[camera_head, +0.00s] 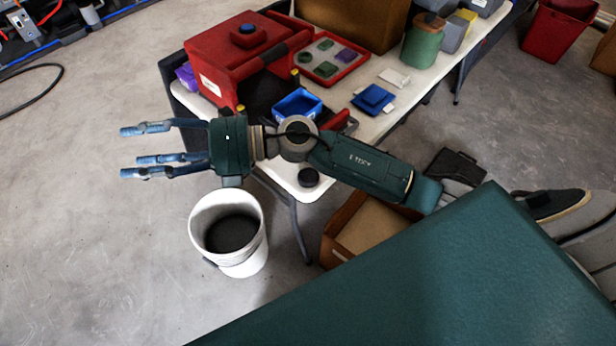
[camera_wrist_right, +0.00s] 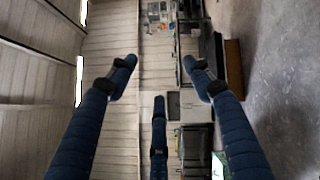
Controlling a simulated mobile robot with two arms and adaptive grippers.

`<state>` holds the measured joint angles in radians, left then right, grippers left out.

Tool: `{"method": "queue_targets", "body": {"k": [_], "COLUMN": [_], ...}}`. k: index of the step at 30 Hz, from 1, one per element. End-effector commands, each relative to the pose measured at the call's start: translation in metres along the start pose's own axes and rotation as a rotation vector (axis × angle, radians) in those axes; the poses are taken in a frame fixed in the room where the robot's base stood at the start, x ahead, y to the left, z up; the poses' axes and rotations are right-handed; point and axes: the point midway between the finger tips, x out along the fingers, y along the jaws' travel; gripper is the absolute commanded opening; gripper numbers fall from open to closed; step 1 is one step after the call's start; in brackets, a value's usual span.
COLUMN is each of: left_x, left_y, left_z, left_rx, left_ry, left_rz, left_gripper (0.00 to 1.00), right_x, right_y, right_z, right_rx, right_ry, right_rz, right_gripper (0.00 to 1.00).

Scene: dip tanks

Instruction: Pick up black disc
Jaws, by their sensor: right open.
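The black disc (camera_head: 309,177) is a small dark round thing lying on the near corner of the white table (camera_head: 312,192), close to its edge. My right gripper (camera_head: 135,152) has three blue fingers and reaches out to the left, past the table, above the floor. It is open and empty, well to the left of the disc. My right forearm passes just above the disc in the picture. The right wrist view shows the spread fingers (camera_wrist_right: 158,95) with nothing between them; the disc does not show there. My left gripper is not in view.
A white bucket (camera_head: 200,218) with a dark inside stands below my right gripper. On the table are a red toolbox (camera_head: 215,60), a blue bin (camera_head: 297,103), a blue block (camera_head: 373,98) and a red tray (camera_head: 325,77). A cardboard box (camera_head: 340,222) sits near the table's corner.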

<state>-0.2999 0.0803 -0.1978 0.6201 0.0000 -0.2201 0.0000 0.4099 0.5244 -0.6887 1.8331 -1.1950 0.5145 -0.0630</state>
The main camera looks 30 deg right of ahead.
Motion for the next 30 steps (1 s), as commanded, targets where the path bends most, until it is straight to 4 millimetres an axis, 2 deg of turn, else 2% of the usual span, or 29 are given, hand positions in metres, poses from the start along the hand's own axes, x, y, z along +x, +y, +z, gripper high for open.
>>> {"method": "queue_targets", "body": {"k": [2,4,5,7,8,9,12,15,18,22,30], "left_x": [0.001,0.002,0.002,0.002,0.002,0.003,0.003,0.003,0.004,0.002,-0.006], "left_y": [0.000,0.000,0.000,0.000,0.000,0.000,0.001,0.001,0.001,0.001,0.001], "left_z": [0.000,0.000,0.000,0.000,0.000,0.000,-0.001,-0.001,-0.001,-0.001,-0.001], "left_rx": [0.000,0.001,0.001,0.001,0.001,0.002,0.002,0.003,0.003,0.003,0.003], "left_ry": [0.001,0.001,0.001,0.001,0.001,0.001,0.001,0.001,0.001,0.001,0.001], "left_rz": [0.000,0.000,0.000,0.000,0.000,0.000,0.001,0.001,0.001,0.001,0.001], "left_gripper": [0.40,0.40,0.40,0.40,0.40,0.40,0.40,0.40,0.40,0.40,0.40], "right_x": [-0.009,-0.031,-0.044,-0.085,-0.106,-0.134,-0.205,-0.261,-0.294,-0.313,-0.316], "right_y": [-0.029,-0.064,-0.081,-0.119,-0.134,-0.151,-0.178,-0.187,-0.188,-0.192,-0.227], "right_z": [-0.026,-0.044,-0.048,-0.048,-0.044,-0.036,-0.009,0.015,0.030,0.035,0.017], "right_rx": [-0.170,-0.297,-0.344,-0.438,-0.469,-0.503,-0.547,-0.550,-0.542,-0.529,-0.528], "right_ry": [0.210,0.398,0.476,0.649,0.717,0.801,0.969,1.080,1.139,1.171,1.173], "right_rz": [-0.111,-0.232,-0.292,-0.444,-0.513,-0.606,-0.824,-0.992,-1.092,-1.147,-1.149], "right_gripper": [0.51,0.51,0.51,0.51,0.51,0.51,0.51,0.51,0.51,0.51,0.51]}}
